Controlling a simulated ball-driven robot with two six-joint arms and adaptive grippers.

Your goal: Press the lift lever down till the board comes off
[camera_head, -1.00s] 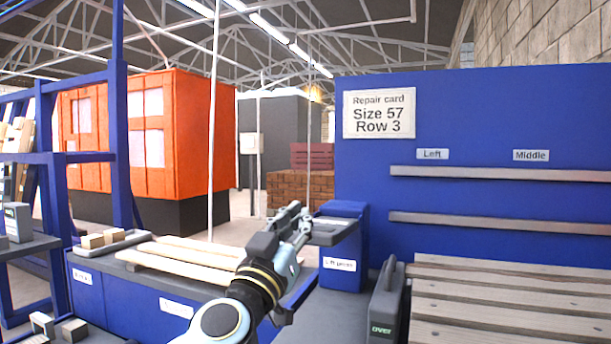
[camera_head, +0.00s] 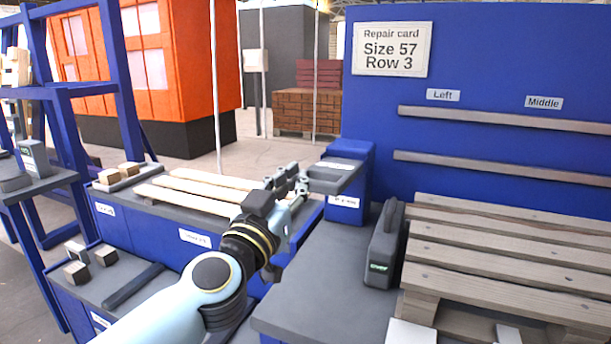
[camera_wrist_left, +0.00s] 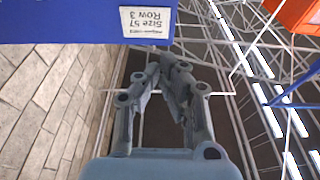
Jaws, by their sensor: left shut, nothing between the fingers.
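My left gripper (camera_head: 292,175) is shut and empty, just left of a blue post with a grey flat piece (camera_head: 335,179) on its front. That piece may be the lift lever; I cannot tell if the fingers touch it. The blue post (camera_head: 352,205) carries a small white label too blurred to read. In the left wrist view, my left gripper (camera_wrist_left: 165,65) shows its fingers together, with no lever visible there. A wooden pallet (camera_head: 500,240) with several grey boards lies at the right. I cannot tell which board the task means. My right gripper is not in view.
A dark grey device (camera_head: 385,248) stands between the post and the pallet. Pale boards (camera_head: 200,190) lie on a bench behind my left arm. A blue wall with a repair card (camera_head: 392,48) rises behind. A blue rack (camera_head: 100,110) stands at the left.

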